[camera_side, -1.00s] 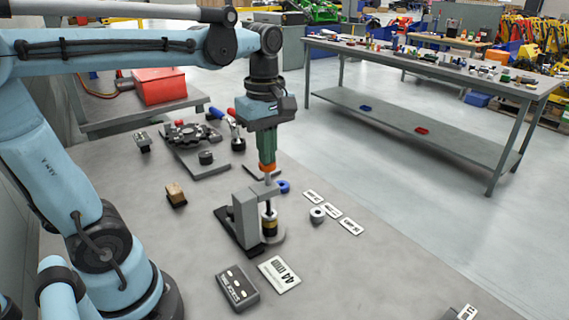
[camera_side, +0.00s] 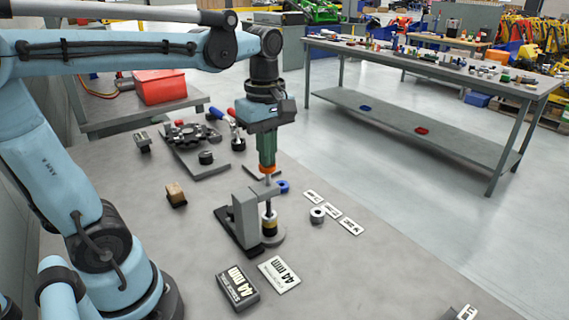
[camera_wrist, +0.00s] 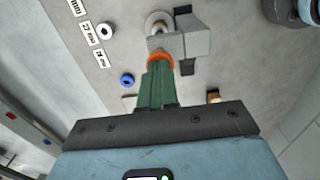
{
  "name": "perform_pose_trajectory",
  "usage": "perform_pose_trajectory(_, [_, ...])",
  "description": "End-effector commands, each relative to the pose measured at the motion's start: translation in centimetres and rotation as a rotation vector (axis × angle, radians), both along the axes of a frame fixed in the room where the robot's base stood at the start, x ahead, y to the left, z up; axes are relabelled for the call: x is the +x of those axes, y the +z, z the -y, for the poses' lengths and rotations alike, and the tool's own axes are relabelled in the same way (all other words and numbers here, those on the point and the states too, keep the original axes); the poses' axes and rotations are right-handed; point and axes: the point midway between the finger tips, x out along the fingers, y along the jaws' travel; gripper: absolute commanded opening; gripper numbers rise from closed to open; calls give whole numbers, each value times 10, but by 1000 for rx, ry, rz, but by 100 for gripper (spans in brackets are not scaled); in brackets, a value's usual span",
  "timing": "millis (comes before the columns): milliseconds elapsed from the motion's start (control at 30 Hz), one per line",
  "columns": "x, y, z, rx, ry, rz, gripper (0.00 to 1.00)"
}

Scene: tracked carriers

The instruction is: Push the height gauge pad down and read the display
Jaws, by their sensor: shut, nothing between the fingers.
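The height gauge (camera_side: 245,216) is a grey stand with an overhanging arm, on a dark foot; it also shows in the wrist view (camera_wrist: 197,43). A workpiece with pale and brass-coloured bands (camera_side: 269,225) stands on the round base under its plunger. My gripper (camera_side: 267,169), green with orange tips, is shut and empty, pointing straight down on top of the plunger. The tips hide the pad; in the wrist view my gripper (camera_wrist: 160,58) overlaps the gauge arm. The display box (camera_side: 238,288) shows light characters that look like "44 mm". A white card beside it (camera_side: 279,274) reads about the same.
A blue ring (camera_side: 283,187) lies close behind the gauge. A wooden block (camera_side: 176,193) and a dark plate with parts (camera_side: 205,172) are to the left.

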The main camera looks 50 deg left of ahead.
Motion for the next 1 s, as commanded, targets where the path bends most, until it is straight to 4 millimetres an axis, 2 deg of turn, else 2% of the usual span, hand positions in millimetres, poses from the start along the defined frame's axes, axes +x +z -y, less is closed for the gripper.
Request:
perform_pose_trajectory(233, [0,3,0,0,0,1,0])
perform_pose_trajectory(1000, [0,52,0,0,0,0,0])
